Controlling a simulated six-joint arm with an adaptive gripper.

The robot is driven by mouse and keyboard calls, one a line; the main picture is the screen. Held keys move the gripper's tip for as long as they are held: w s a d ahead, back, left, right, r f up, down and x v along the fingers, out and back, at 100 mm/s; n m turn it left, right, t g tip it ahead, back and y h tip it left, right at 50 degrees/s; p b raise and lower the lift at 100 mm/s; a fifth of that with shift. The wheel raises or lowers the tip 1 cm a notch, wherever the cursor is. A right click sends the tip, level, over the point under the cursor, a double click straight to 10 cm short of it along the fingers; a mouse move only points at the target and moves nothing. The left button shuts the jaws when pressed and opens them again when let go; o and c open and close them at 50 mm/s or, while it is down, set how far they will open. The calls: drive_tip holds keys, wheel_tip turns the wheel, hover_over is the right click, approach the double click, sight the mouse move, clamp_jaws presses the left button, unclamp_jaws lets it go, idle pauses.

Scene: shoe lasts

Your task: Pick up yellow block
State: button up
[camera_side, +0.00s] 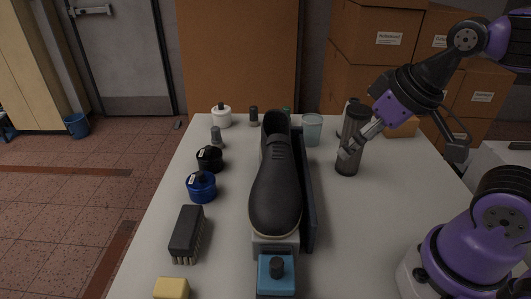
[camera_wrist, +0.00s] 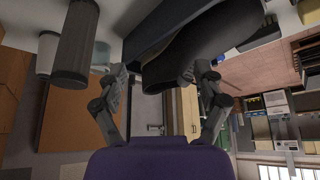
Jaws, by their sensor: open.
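A yellow block (camera_side: 171,288) lies at the near left of the table, cut off by the bottom edge of the side view.
A black shoe (camera_side: 277,187) stands mid-table beside a dark upright panel (camera_side: 308,200). A brush (camera_side: 187,232), blue jar (camera_side: 201,186), black jar (camera_side: 209,158) and blue box (camera_side: 276,280) surround it. A tan block (camera_side: 403,129) sits at the back right.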

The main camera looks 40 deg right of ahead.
drive_tip(key=n+g+y, duration=0.3)
drive_tip(key=n+g, duration=0.2)
drive_tip(key=n, duration=0.5)
hover_over(171, 285)
drive_tip(key=d, duration=0.2)
drive_tip(key=f, duration=1)
drive_tip(key=shift+s+f, duration=0.25)
drive_tip(key=shift+f, duration=0.1)
drive_tip(key=x, duration=0.5)
drive_tip(key=shift+w+a+f, duration=0.1)
drive_tip(key=shift+a+f, duration=0.2)
drive_tip(key=shift+f, duration=0.05)
drive_tip(key=c, duration=1.3)
